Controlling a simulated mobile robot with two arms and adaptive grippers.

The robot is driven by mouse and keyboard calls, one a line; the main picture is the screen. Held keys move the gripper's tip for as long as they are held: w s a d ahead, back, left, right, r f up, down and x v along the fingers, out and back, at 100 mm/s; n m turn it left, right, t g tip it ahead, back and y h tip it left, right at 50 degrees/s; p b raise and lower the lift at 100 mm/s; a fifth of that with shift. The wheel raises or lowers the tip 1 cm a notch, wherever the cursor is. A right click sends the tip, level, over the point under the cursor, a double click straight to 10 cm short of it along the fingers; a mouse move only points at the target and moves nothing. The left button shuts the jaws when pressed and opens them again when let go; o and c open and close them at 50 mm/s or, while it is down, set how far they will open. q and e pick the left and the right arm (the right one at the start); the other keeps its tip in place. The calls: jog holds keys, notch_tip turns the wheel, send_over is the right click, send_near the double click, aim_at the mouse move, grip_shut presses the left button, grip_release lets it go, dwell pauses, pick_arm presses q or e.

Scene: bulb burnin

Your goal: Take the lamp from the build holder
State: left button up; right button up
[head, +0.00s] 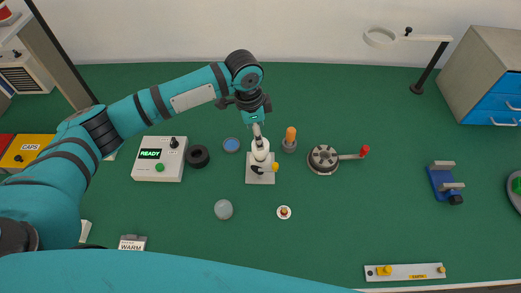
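The build holder (252,178) is a pale square plate with a black lever and a small yellow-orange knob, near the middle of the green table. A white lamp (261,154) stands upright in it. My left gripper (257,130) points down from above, with its narrow fingertips at or just over the lamp's top. The fingers look close together, but I cannot tell whether they grip the lamp. The gripper hides part of the lamp's top. My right gripper is not in view.
Close by are an orange-topped piece (290,138), a blue-centred dish (232,145), a black ring (197,157), a READY box (157,172) and a round fixture with a red-handled crank (323,158). A frosted globe (223,209) lies in front.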

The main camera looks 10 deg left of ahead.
pick_arm(q)
jog(key=f, duration=0.3)
jog(key=shift+w+d+f, duration=0.15)
jog(key=shift+d, duration=0.05)
jog(key=shift+f+p, duration=0.55)
jog(key=f, duration=0.3)
jog(key=f+p, duration=0.1)
jog(key=shift+d+f, duration=0.15)
jog(key=shift+d, duration=0.1)
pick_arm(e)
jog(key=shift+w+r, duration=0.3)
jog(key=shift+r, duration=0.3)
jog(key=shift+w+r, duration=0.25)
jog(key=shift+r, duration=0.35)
pick_arm(q)
jog(key=shift+c, duration=0.3)
jog(key=c, duration=0.9)
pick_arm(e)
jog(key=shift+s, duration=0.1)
